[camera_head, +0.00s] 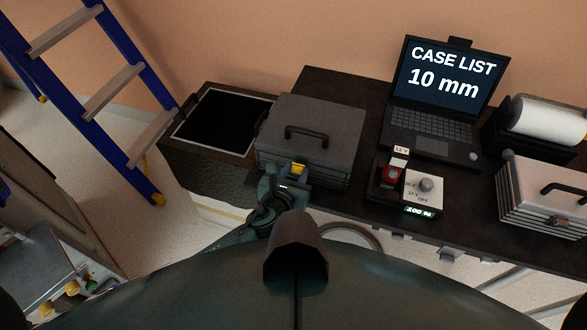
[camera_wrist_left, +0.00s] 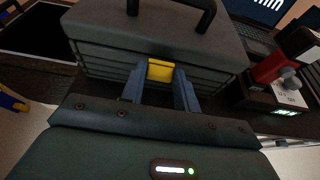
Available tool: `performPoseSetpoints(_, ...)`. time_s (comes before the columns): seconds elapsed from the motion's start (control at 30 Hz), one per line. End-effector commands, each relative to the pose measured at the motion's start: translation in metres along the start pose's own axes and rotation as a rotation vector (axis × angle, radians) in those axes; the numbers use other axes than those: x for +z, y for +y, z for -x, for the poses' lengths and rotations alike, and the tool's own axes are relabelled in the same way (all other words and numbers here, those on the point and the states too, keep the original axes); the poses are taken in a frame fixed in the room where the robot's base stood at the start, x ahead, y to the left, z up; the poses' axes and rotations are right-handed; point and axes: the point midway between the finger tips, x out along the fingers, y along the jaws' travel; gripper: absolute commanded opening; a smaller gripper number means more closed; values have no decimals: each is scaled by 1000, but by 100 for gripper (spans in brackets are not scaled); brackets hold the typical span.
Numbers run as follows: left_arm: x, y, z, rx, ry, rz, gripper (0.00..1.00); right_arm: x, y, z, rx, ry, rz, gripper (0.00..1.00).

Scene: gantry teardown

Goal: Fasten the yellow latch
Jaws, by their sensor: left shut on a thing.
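The yellow latch (camera_head: 298,168) is on the front of a dark grey ribbed case (camera_head: 318,120) with a black handle on its lid. The case lid looks closed. My left gripper (camera_head: 292,178) is at the front of the case, with its fingers on the latch. In the left wrist view the yellow latch (camera_wrist_left: 160,70) sits between the two blue-grey fingertips (camera_wrist_left: 160,78), and the gripper is shut on it. The lower part of the latch is partly hidden by the fingers. My right gripper is not in view.
The case stands on a dark bench with a laptop (camera_head: 437,105), a red and black device (camera_head: 391,172), a white control box (camera_head: 424,188) and a lighter case (camera_head: 548,190). A black-topped box (camera_head: 218,122) and blue ladder (camera_head: 98,80) stand to the left.

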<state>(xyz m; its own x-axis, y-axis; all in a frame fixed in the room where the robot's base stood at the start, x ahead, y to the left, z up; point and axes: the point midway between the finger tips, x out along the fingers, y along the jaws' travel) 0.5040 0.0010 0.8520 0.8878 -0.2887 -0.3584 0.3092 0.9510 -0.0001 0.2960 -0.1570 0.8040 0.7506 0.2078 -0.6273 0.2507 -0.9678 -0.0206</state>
Motion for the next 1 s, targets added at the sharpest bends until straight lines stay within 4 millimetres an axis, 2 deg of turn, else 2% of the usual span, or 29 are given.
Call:
performPoseSetpoints(0.5, 16, 0, -9, 0, 262, -5, 8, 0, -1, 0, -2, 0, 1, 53)
performPoseSetpoints(1.0, 18, 0, -12, 1, 339, -1, 8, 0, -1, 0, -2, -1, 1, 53)
